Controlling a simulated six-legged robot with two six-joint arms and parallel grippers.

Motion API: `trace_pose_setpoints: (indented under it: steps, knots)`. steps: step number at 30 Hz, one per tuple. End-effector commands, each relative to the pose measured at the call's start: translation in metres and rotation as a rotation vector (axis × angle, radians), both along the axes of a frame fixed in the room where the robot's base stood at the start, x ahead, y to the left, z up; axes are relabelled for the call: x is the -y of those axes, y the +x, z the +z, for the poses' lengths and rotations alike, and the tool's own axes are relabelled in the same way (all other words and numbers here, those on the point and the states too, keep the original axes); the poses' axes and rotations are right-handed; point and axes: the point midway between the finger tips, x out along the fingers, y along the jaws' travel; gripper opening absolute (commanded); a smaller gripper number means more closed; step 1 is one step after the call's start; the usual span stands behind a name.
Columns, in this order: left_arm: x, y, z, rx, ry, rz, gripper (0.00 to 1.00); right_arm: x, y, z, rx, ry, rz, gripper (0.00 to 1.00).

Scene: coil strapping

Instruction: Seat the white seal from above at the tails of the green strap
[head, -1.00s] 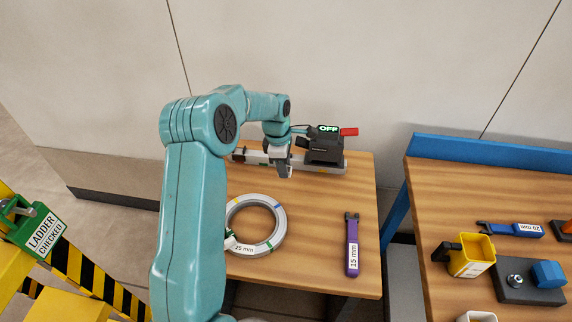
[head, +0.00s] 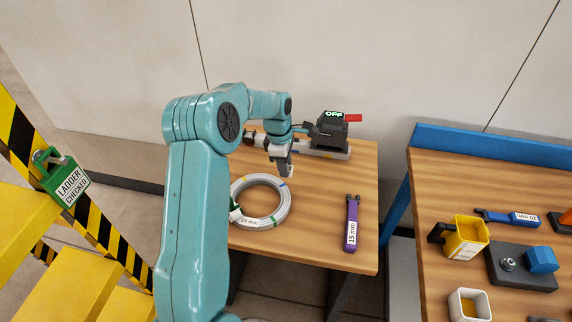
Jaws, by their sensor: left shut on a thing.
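The grey coil ring (head: 284,205), labelled 25 mm, lies flat on the wooden table. A green strap (head: 236,211) crosses its left side, partly behind my left arm; I cannot make out its tails clearly. My left gripper (head: 287,170) points down above the table, just beyond the ring's upper right edge and apart from the green strap. It is shut on a small pale piece at its fingertips, which I take for the white seal; fingers and distance hide its shape. My right gripper is not in view.
A black device (head: 331,128) showing OFF, with a red handle, stands behind the gripper. A purple 15 mm tool (head: 352,222) lies right of the ring. A second table (head: 430,190) holds a yellow cup (head: 466,238). A yellow ladder (head: 85,285) stands at left.

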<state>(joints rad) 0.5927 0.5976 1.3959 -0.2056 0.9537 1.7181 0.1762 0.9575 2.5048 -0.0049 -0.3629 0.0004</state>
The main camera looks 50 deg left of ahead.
Motion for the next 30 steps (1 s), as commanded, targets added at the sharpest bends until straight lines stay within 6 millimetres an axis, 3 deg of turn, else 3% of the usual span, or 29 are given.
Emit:
trace_pose_setpoints:
  steps: [8, 9, 11, 12, 24, 30]
  knots:
    - [-0.002, 0.001, 0.000, 0.000, 0.000, 0.001, 0.02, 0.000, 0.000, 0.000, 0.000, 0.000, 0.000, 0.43]
    - [-0.002, 0.001, 0.000, 0.000, 0.000, 0.001, 0.24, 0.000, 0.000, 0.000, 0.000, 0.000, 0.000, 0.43]
    - [-0.001, 0.001, 0.000, 0.000, 0.000, 0.001, 0.05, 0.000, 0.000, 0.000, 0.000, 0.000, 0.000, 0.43]
    - [-0.001, 0.001, 0.000, 0.000, 0.000, 0.001, 0.00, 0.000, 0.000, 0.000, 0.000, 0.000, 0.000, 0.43]
    - [0.001, 0.000, 0.018, 0.001, 0.001, 0.001, 0.00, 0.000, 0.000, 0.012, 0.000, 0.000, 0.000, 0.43]
    - [0.002, -0.001, 0.017, 0.000, 0.000, 0.001, 0.00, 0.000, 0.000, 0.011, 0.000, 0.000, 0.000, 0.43]
